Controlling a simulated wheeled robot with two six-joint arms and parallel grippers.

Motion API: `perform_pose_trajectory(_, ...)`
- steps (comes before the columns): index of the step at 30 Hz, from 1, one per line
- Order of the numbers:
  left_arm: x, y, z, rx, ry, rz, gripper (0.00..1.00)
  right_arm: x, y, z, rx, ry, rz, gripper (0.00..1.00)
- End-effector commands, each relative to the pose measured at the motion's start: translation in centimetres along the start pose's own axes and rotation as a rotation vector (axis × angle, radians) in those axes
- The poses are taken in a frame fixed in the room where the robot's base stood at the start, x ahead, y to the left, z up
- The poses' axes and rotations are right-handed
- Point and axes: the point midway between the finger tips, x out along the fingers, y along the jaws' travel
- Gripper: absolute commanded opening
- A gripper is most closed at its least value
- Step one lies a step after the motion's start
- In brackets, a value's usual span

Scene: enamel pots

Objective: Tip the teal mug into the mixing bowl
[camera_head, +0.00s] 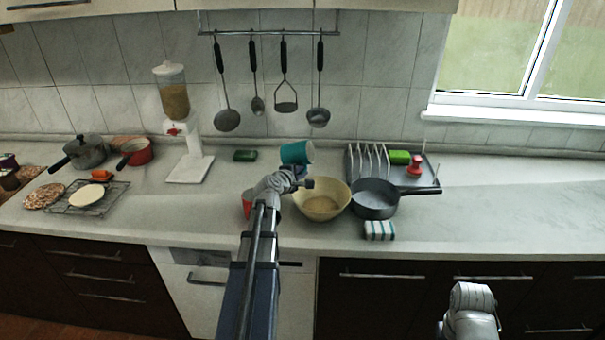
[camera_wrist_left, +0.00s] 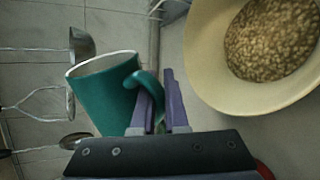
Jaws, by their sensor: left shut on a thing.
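The teal mug (camera_head: 296,152) is held in the air above and a little left of the mixing bowl (camera_head: 322,205). It is tipped on its side, mouth toward the right. In the left wrist view the mug (camera_wrist_left: 105,98) has its handle between the fingers of my left gripper (camera_wrist_left: 160,105), which is shut on it. My left gripper (camera_head: 297,173) also shows at the mug's underside in the head view. The cream bowl (camera_wrist_left: 200,60) holds brown grainy contents (camera_wrist_left: 272,40). The mug's inside is mostly hidden. My right gripper is not in view.
A dish rack (camera_head: 366,160) is behind. A red item (camera_head: 246,204) is partly hidden by my left arm. The counter at far right is clear.

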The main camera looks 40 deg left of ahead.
Motion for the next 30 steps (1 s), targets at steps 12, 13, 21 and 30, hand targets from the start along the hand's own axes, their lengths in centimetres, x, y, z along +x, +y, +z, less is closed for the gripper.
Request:
perform_pose_trajectory(12,-0.4,1.2,0.1,-0.244,-0.091,0.02,0.0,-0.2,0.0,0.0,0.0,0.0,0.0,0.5)
perform_pose_trajectory(13,-0.5,1.5,0.2,-0.293,-0.111,0.024,0.0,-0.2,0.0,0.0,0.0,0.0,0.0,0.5)
perform_pose_trajectory(21,-1.0,2.9,0.8,-0.605,-0.234,0.047,0.0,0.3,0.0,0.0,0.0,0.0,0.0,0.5)
perform_pose_trajectory(30,-1.4,3.8,0.9,-0.821,-0.316,0.064,0.0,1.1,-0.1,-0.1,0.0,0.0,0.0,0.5)
